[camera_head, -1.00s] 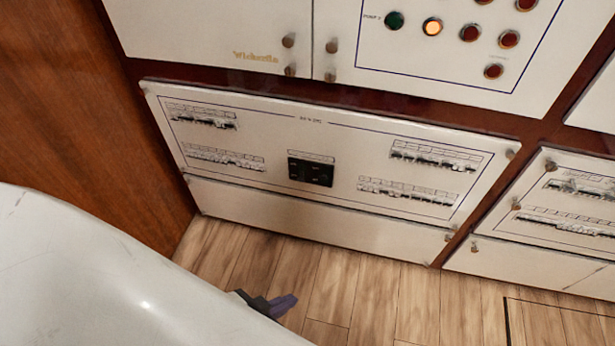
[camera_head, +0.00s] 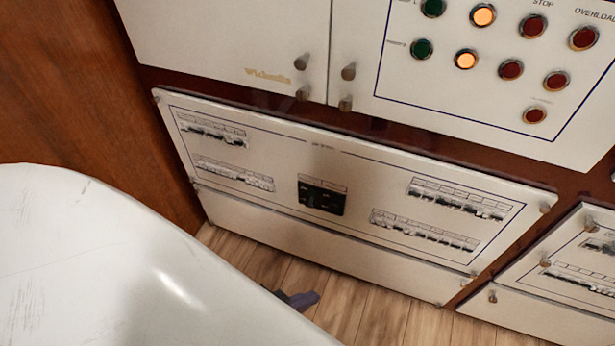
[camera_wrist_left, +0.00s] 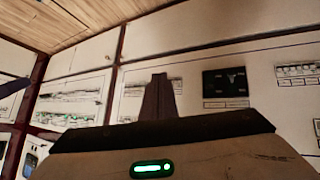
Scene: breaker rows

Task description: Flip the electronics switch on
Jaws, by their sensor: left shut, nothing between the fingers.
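The white breaker panel (camera_head: 270,205) sits low in the wall, with switch rows at upper left (camera_head: 212,130), lower left (camera_head: 233,174), upper right (camera_head: 458,198) and lower right (camera_head: 424,232). A black module (camera_head: 321,197) is at its middle; it also shows in the left wrist view (camera_wrist_left: 225,83). Labels are too small to read, so I cannot tell which switch is electronics. My left gripper (camera_head: 304,299) shows only as a dark tip below the panel, mostly hidden. In the left wrist view its shut, empty fingers (camera_wrist_left: 160,88) stand before the panel. My right gripper is not in view.
Above is a white cabinet (camera_head: 225,45) with knobs, and a panel with round lights and buttons (camera_head: 466,60). Another breaker panel (camera_head: 585,265) is at the right. A wooden wall (camera_head: 65,90) stands at the left. A strip of plank floor (camera_head: 375,318) shows below.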

